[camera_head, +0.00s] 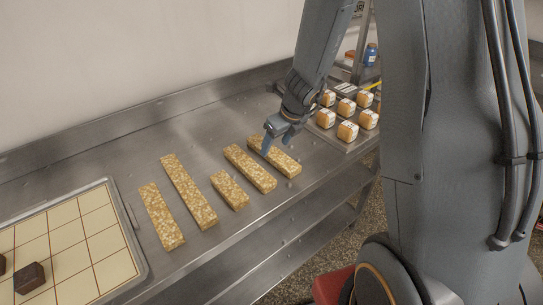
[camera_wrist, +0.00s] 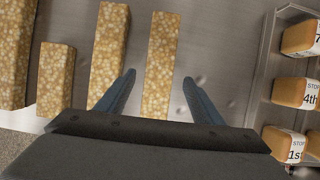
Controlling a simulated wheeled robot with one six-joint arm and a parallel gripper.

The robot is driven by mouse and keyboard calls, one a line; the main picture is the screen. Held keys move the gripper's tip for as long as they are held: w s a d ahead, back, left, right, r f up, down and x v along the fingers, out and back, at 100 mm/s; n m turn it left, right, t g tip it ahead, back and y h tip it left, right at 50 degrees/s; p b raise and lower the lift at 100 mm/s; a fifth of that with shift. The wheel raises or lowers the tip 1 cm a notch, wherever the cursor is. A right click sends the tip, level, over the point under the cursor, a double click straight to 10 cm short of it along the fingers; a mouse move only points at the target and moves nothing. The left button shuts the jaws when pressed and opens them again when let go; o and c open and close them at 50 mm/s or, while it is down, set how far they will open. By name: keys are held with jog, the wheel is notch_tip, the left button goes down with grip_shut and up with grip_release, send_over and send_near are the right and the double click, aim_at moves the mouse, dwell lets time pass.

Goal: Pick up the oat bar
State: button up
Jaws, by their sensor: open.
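Several oat bars of different lengths lie in a loose row on the steel counter. The rightmost oat bar (camera_head: 283,160) lies under my gripper (camera_head: 273,143) in the head view, partly hidden by it. In the wrist view that bar (camera_wrist: 161,50) runs between the two blue fingers of my gripper (camera_wrist: 159,79), with a gap on each side. The gripper is open and empty; its exact height over the bar is unclear. A slightly longer bar (camera_head: 250,168) lies just left of it, with a short bar (camera_head: 229,190) and two long bars (camera_head: 187,189) further left.
A tray (camera_wrist: 261,95) on the right holds several orange-brown blocks with white printed labels (camera_head: 347,131). A cream gridded tray (camera_head: 84,246) on the left holds dark brown cubes (camera_head: 29,278). A wall stands behind the steel counter (camera_head: 130,150).

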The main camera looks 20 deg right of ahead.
aim_at(272, 154)
jog(key=shift+b+x, duration=0.35)
jog(key=shift+x, duration=1.1)
jog(key=shift+a+r, duration=0.1)
jog(key=c, duration=1.3)
